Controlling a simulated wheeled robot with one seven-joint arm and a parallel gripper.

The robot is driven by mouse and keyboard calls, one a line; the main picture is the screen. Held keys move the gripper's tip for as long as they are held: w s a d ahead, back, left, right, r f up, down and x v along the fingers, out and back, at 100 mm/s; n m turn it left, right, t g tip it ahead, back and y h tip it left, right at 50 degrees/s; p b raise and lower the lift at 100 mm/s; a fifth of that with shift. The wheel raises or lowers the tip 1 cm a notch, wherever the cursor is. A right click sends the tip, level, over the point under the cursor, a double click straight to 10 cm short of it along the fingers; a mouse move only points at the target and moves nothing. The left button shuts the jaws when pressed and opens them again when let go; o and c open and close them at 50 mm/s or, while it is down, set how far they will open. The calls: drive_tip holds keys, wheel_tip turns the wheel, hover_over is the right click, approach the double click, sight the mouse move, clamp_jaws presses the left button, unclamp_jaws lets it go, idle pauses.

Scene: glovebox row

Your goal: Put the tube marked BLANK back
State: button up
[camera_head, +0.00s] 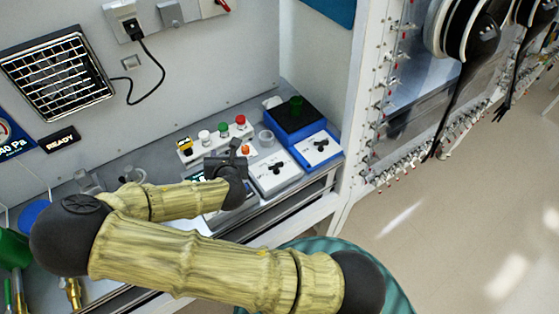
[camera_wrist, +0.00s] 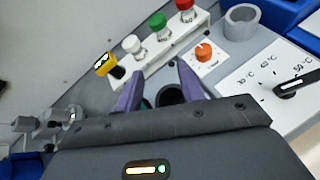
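A white rack (camera_wrist: 165,57) holds upright pieces with white (camera_wrist: 132,44), green (camera_wrist: 158,22) and red (camera_wrist: 184,6) tops. A yellow-and-black piece (camera_wrist: 105,63) is at its left end. The rack also shows in the head view (camera_head: 213,145). I cannot read the word BLANK on anything. My gripper (camera_wrist: 160,80) is open, its two purple fingers apart near the rack's front side. A dark round shape (camera_wrist: 170,95) shows between and below them, partly hidden. It also shows in the head view (camera_head: 238,166), mostly dark against the devices.
An orange knob (camera_wrist: 203,52) and a grey ring-shaped cup (camera_wrist: 241,22) are right of the fingers. A wall is behind.

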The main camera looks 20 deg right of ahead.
drive_tip(key=d+m+g, duration=0.1)
drive_tip(key=d+m, duration=0.1)
drive_tip(key=m, duration=0.1)
drive_tip(key=s+d+f+m+g+h, duration=0.1)
drive_tip(key=d+m, duration=0.1)
drive_tip(key=m, duration=0.1)
drive_tip(key=s+d+f+m+g+h, duration=0.1)
drive_tip(key=d+m, duration=0.2)
drive_tip(key=shift+s+f+m+g, duration=0.2)
drive_tip(key=shift+s+m+g, duration=0.1)
drive_tip(key=shift+g, duration=0.1)
drive_tip(key=s+m+g, duration=0.1)
drive_tip(key=m, duration=0.1)
drive_tip(key=s+d+m, duration=0.1)
drive_tip(key=m, duration=0.1)
drive_tip(key=s+d+m+g, duration=0.1)
drive_tip(key=m, duration=0.2)
drive_tip(key=shift+d+r+g, duration=0.25)
drive_tip(key=shift+r+g, duration=0.05)
drive_tip(key=s+d+r+m+g+y, duration=0.1)
drive_tip(key=s+d+r+m, duration=0.1)
drive_tip(key=s+r+m, duration=0.3)
drive_tip(key=s+d+r+m+g+y, duration=0.1)
drive_tip(key=s+r+m, duration=0.4)
drive_tip(key=m, duration=0.6)
wheel_tip(320, 180, up, 2)
drive_tip(key=shift+d+r+g, duration=0.2)
drive_tip(key=shift+d+g, duration=0.5)
drive_tip(key=shift+d, duration=0.1)
